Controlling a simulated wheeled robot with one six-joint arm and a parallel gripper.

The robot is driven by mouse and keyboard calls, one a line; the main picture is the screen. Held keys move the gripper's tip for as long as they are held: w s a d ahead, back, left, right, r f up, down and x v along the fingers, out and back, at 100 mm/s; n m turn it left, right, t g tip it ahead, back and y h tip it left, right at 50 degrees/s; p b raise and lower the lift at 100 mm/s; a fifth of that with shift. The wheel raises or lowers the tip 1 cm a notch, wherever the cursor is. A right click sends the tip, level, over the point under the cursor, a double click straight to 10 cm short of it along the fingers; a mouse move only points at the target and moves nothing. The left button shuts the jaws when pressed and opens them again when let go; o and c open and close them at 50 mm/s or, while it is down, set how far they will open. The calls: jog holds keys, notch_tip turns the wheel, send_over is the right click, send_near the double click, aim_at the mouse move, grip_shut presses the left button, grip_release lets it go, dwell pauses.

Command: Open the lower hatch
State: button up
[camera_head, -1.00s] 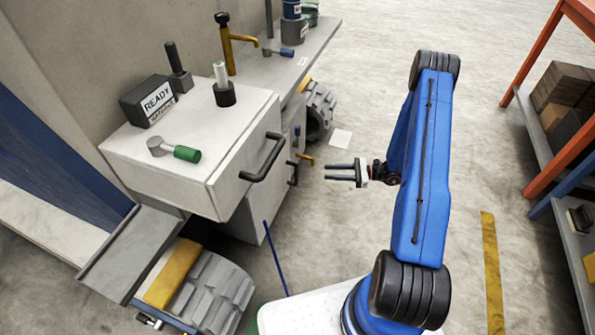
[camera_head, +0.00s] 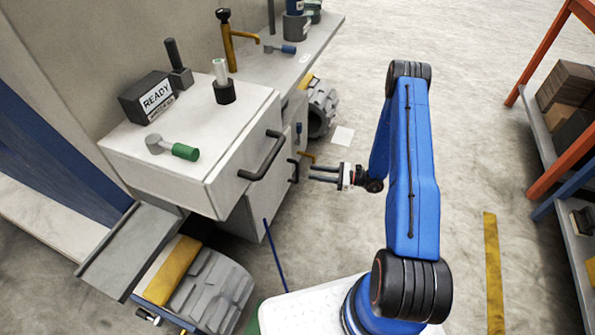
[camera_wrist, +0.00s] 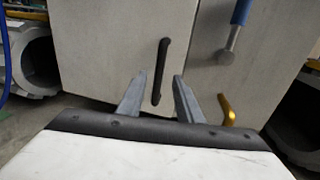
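The lower hatch (camera_wrist: 105,50) is a pale grey panel with a black vertical bar handle (camera_wrist: 160,72). In the wrist view the handle stands ahead, between the two finger lines. In the head view the handle (camera_head: 293,171) is on the cabinet side below the upper drawer, and the hatch is partly hidden by that drawer. My gripper (camera_head: 312,173) is open and empty, with its fingers pointing left at the handle, close to it. In the wrist view my gripper (camera_wrist: 160,82) shows its two fingers apart. I cannot tell whether they touch the handle.
The upper drawer (camera_head: 180,190) juts out above the hatch with its own black handle (camera_head: 262,157). A yellow lever (camera_wrist: 227,108) and a blue-handled tool (camera_wrist: 236,30) are right of the hatch handle. Shelving (camera_head: 545,130) stands at the right. Floor between is clear.

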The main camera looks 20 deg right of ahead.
aim_at(297, 170)
jog(key=x, duration=0.8)
jog(key=shift+w+a, duration=0.1)
jog(key=shift+a, duration=0.25)
grip_shut()
